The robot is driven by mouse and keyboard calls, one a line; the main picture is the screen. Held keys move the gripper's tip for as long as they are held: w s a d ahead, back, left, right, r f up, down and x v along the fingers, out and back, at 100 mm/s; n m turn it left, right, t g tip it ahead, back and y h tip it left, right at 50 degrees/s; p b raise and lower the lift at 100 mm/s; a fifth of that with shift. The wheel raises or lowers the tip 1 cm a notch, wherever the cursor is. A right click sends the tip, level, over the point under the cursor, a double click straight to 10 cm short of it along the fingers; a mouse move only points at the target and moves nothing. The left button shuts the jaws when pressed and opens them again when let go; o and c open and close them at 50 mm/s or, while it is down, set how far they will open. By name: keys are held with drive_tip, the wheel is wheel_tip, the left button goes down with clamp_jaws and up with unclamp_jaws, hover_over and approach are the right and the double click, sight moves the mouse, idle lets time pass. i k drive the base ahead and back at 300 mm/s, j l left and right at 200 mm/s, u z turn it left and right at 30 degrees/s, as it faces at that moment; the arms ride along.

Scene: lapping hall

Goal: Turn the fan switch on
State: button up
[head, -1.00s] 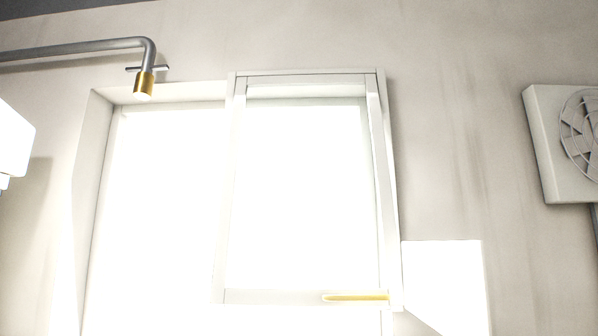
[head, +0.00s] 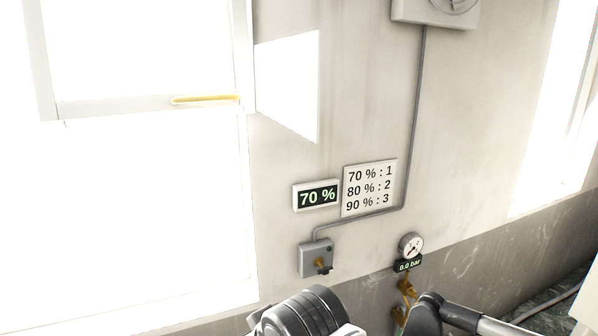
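The fan switch is a small grey box (head: 308,259) on the wall, low and right of the window, with a brass and dark knob (head: 321,264) on its front. The knob's exact setting is too small to read. A grey conduit (head: 416,120) runs from the box to the fan (head: 435,11), which is cut off at the top edge. Dark, rounded links of my arm show at the bottom edge. My gripper's fingers are not in view.
A display (head: 317,195) reads 70 %. A sign (head: 368,187) beside it lists 70 % : 1, 80 % : 2, 90 % : 3. A gauge (head: 411,245) reads 0.0 bar, with brass fittings (head: 408,289) below. A window with a yellow handle (head: 205,99) is at left.

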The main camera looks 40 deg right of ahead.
sight(324, 271)
drive_tip(key=i+l+z, duration=0.15)
drive_tip(key=z, duration=0.2)
drive_tip(key=i+l+z, duration=0.45)
drive_tip(key=z, duration=0.2)
